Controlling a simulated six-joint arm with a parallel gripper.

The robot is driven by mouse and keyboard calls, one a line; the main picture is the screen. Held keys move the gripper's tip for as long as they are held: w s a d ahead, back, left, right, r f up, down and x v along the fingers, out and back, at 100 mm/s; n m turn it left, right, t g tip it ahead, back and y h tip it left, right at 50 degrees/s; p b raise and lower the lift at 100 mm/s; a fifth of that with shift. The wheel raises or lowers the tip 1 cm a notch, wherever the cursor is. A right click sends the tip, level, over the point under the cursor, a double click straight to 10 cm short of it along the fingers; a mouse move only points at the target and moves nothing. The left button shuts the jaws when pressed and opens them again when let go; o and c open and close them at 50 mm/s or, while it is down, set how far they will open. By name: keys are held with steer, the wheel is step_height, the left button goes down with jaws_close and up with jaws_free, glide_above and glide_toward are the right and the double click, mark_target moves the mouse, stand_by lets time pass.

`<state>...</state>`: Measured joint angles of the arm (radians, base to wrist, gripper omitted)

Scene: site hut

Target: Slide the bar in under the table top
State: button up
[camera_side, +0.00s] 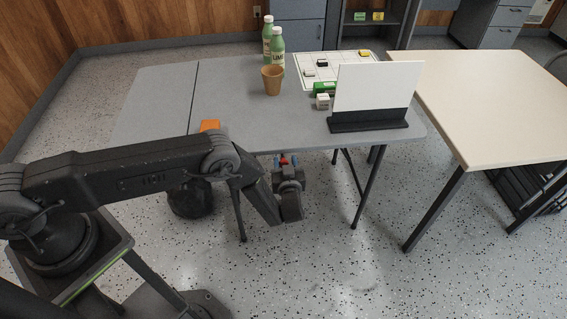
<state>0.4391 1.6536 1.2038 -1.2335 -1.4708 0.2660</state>
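The grey table top (240,120) runs across the middle of the view on thin dark legs. My gripper (288,161) is at the table's near edge, low and close to the edge's underside, with its end pointing toward the table. Small red and blue parts show at its tip. I cannot tell if these belong to the bar or to my gripper. No bar can be made out clearly; whatever is beyond the tip is hidden by the table top. The finger gap is too small to read.
On the table stand an orange block (210,126), a tan cup (272,80), green bottles (277,48), a white board with small blocks (318,72), a green box (324,89), a white cube (322,101) and a white panel in a dark base (368,123). A cream table (490,110) stands right.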

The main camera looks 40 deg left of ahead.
steer(key=shift+o, duration=1.1)
steer(key=shift+r, duration=0.1)
steer(key=shift+s+d, duration=0.1)
steer(key=v, duration=1.3)
steer(key=shift+s+d, duration=0.2)
